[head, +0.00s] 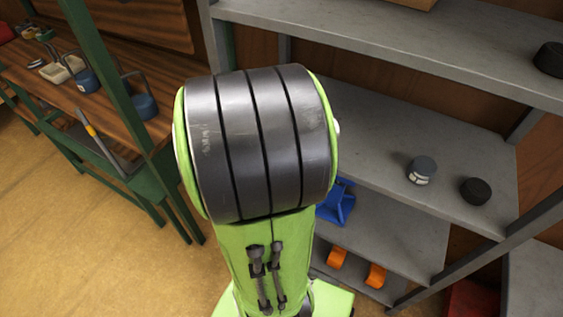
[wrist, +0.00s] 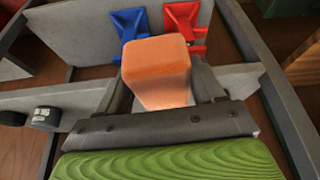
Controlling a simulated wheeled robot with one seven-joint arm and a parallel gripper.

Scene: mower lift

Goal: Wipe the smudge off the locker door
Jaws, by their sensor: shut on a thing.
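In the wrist view my gripper (wrist: 160,85) is shut on an orange block (wrist: 156,62) that looks like a sponge. The block sits between the two fingers and sticks out past them. Behind it are grey shelf boards. In the head view my own arm fills the middle and hides the gripper and the block. I cannot make out a locker door or a smudge in either view.
A grey shelf unit (head: 375,140) stands at the right with dark round items (head: 475,190), a blue stand (head: 337,203) and orange pieces (head: 376,275). A red stand (wrist: 184,30) shows in the wrist view. A wooden workbench (head: 60,95) is at the left. Floor is clear below it.

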